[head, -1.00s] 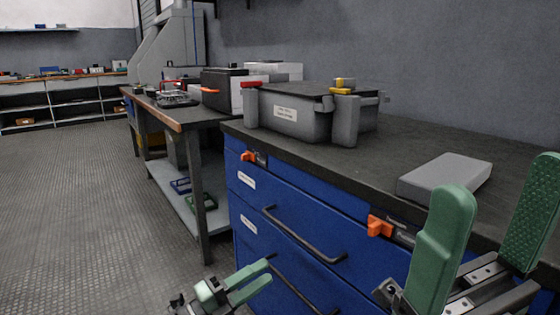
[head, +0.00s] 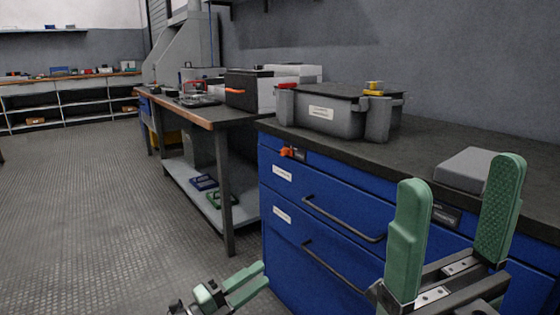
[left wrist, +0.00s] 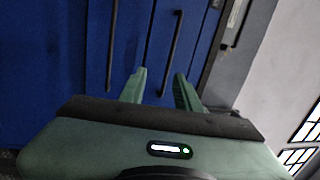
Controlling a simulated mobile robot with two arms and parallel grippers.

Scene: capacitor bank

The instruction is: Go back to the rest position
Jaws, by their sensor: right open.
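My right gripper (head: 459,180) is at the lower right of the head view. Its two green fingers are upright, wide apart and empty, in front of the blue drawer cabinet (head: 300,225). My left gripper (head: 254,280) is low at the bottom centre of the head view, left of the cabinet. Its green fingers point to the right. In the left wrist view, the left gripper (left wrist: 158,80) has its fingers apart with nothing between them, facing the blue drawer fronts (left wrist: 165,25) and their dark handles.
A grey lidded case (head: 345,112) and a flat grey box (head: 466,170) stand on the dark worktop (head: 425,140). An orange latch (head: 287,152) sits on the cabinet front. A workbench (head: 215,117) stands further left. Open floor (head: 90,210) fills the left.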

